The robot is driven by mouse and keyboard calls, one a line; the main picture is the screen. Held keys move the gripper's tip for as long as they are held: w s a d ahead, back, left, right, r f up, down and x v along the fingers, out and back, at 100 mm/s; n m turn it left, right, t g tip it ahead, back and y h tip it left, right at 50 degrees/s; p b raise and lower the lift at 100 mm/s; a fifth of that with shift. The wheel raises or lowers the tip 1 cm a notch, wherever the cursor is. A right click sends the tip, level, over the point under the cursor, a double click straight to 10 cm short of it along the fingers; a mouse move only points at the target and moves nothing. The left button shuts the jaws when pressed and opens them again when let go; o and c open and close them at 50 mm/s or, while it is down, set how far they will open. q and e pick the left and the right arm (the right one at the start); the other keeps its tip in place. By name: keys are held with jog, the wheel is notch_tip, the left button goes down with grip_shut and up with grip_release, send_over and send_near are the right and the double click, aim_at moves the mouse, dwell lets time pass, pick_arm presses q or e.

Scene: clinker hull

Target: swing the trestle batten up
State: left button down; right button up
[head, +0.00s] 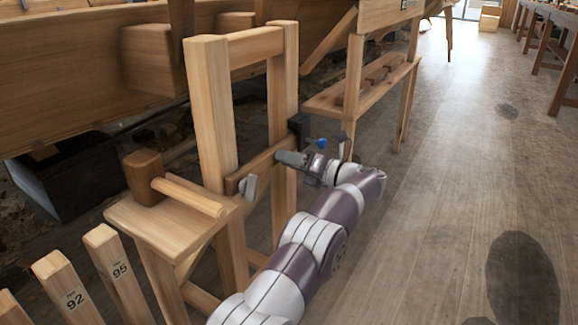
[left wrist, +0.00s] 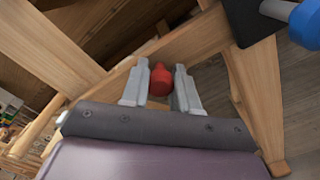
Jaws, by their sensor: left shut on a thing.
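The trestle batten (head: 258,168) is a wooden bar that slopes up to the right across two upright posts (head: 209,110). A dark bracket (head: 298,128) stands by its right end, and a grey piece (head: 250,187) sits near its left end. My left gripper (head: 284,157) is at the right part of the batten, shut on a red knob. In the left wrist view the red knob (left wrist: 158,80) sits between the two grey fingers, in front of the batten (left wrist: 205,40). The fingers hide part of the knob and batten. My right gripper is not in view.
A blue knob (head: 321,143) shows close to my gripper. A wooden mallet (head: 145,178) lies on a small stand (head: 165,230) at the left. Numbered boards (head: 62,285) stand at the lower left. The plank floor (head: 450,190) at the right is clear.

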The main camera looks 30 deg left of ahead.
pick_arm(q)
jog(key=shift+r, duration=0.15)
jog(key=c, duration=0.9)
grip_release()
jog(key=shift+o, duration=0.2)
jog(key=s+d+p, duration=0.1)
jog(key=d+p, duration=0.5)
jog(key=d, duration=0.6)
jog(key=shift+d, duration=0.4)
